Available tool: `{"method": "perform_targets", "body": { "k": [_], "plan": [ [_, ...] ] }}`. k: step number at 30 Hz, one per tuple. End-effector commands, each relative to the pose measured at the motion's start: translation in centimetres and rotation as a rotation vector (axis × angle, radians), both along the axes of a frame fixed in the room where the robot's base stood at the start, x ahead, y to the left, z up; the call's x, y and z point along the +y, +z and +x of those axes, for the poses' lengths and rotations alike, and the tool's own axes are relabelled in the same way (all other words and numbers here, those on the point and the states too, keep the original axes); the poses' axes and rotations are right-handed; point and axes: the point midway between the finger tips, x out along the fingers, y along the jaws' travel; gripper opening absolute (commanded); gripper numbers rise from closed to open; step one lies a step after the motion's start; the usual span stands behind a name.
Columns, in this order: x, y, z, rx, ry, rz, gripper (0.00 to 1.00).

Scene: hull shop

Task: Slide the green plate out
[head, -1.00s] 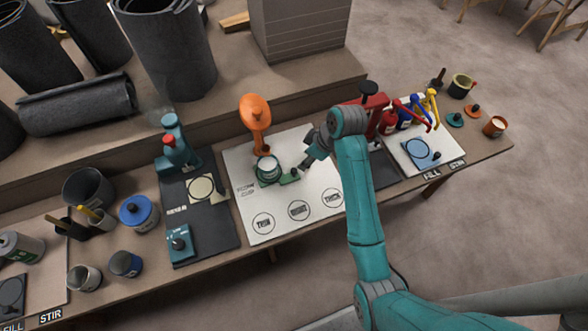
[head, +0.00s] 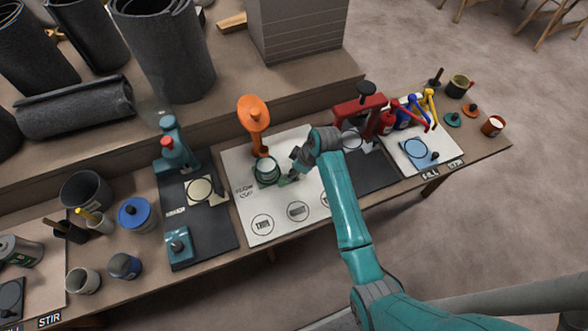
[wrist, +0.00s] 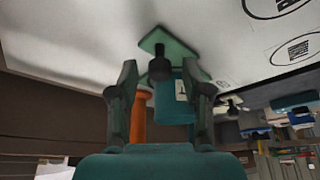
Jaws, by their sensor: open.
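The green plate (wrist: 172,48) has a dark round knob (wrist: 158,68) standing on it in the wrist view. In the head view a small part of the plate (head: 283,182) shows beside the green cup (head: 265,181), and my gripper hides the rest. My gripper (head: 288,177) is low over the white mat, at the plate's right end. In the wrist view the fingers of my gripper (wrist: 165,90) are apart, one to each side of the knob. Whether either finger touches it I cannot tell.
An orange stand (head: 253,118) rises just behind the cup. The white mat (head: 245,222) has printed circles at its front. A dark mat with a teal device (head: 179,245) lies left. A red press (head: 360,107) and coloured bottles stand right.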

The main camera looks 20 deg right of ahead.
Motion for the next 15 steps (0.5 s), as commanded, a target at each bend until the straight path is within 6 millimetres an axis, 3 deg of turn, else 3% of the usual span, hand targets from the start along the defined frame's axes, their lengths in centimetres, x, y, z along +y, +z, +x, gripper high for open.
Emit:
{"method": "perform_targets", "body": {
  "k": [1,7,15],
  "plan": [
    [0.0,0.01,0.0,0.0,0.0,0.0,0.48],
    [-0.01,0.02,-0.01,0.0,0.0,0.0,0.0],
    [-0.41,0.02,0.01,0.0,-0.001,0.0,0.0]
  ]
}}
